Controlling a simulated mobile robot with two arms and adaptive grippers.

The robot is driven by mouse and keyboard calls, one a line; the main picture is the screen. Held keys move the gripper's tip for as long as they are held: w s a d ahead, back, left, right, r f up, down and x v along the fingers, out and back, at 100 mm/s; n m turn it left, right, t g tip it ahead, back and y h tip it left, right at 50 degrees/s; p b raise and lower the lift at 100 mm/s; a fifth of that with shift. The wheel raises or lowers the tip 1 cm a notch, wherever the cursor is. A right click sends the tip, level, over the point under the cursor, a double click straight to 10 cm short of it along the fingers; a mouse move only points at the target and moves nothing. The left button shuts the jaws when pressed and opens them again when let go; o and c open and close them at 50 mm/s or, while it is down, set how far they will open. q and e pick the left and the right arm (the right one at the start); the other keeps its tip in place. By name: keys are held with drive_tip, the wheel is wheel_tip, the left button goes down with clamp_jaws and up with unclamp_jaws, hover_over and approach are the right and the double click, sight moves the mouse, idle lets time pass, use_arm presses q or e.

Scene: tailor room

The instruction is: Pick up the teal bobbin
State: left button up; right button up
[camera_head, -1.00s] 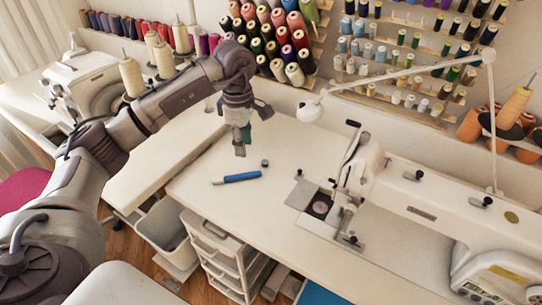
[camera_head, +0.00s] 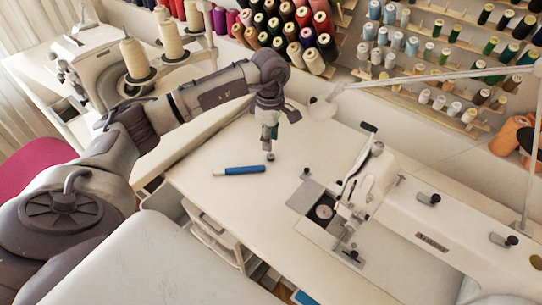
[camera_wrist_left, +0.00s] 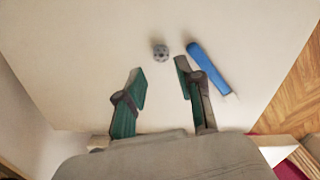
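A small round bobbin (camera_head: 270,156) lies on the white table just below my left gripper (camera_head: 268,142). It looks dark grey rather than teal. In the left wrist view the bobbin (camera_wrist_left: 160,51) sits beyond the fingertips, roughly in line with the gap between them. My left gripper (camera_wrist_left: 158,78) points down, with its two green-padded fingers apart and nothing between them. The fingertips look close to the bobbin, but I cannot tell the exact height. My right gripper is not in view.
A blue pen-like tool (camera_head: 239,170) lies beside the bobbin; in the wrist view it (camera_wrist_left: 209,68) is close to the right finger. A white sewing machine (camera_head: 400,205) stands to the right. Thread racks (camera_head: 440,60) line the wall.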

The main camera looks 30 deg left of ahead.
sight(271, 153)
use_arm(q)
drive_tip(key=shift+d+f, duration=0.1)
drive_tip(key=shift+f, duration=0.5)
drive_tip(key=f, duration=0.1)
drive_tip(key=f+p, duration=0.1)
drive_tip(key=f, duration=0.1)
drive_tip(key=shift+s+d+f, duration=0.1)
drive_tip(key=shift+d+f, duration=0.1)
drive_tip(key=shift+f, duration=0.6)
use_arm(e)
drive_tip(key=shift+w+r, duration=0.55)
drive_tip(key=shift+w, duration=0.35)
use_arm(q)
drive_tip(key=c, duration=0.5)
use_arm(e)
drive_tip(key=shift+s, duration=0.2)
